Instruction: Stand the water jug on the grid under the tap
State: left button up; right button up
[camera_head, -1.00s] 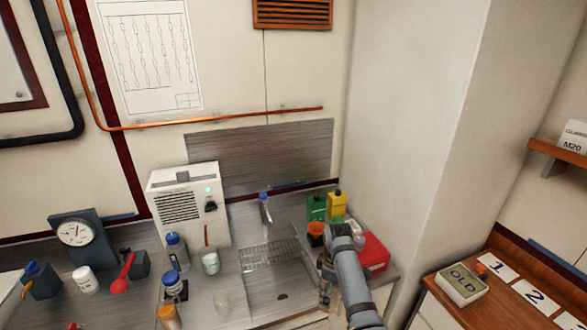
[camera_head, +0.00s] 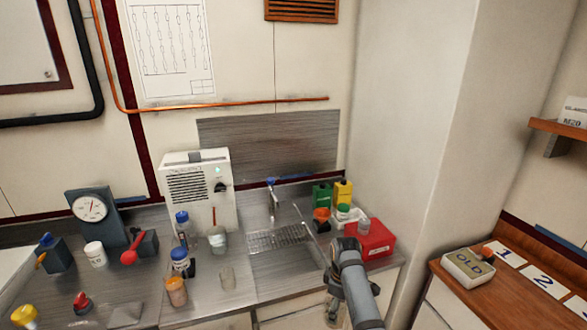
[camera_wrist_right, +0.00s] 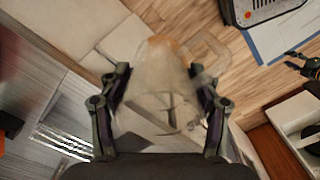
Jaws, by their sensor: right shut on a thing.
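The water jug (camera_wrist_right: 160,85) is clear and see-through, with a handle on its upper right side in the right wrist view. My right gripper (camera_wrist_right: 160,108) is shut on it, one finger on each side. In the head view my right gripper (camera_head: 332,312) is small and low at the counter's front edge, partly behind my arm; I cannot make out the jug there. The metal grid (camera_head: 278,237) lies in the counter under the tap (camera_head: 272,198), up and left of the gripper, and looks bare.
The steel before the grid is clear.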

notch_tip(320, 180, down, 4)
jog(key=shift+r+b, duration=0.1)
jog(key=shift+b, duration=0.9)
jog(key=shift+w, duration=0.2)
jog(key=shift+s+r, duration=0.2)
pick_arm(q)
notch_tip(320, 180, down, 3)
jog(key=shift+s+f, duration=0.15)
jog(key=shift+f, duration=0.05)
pick_arm(e)
jog(key=shift+w+f, duration=0.1)
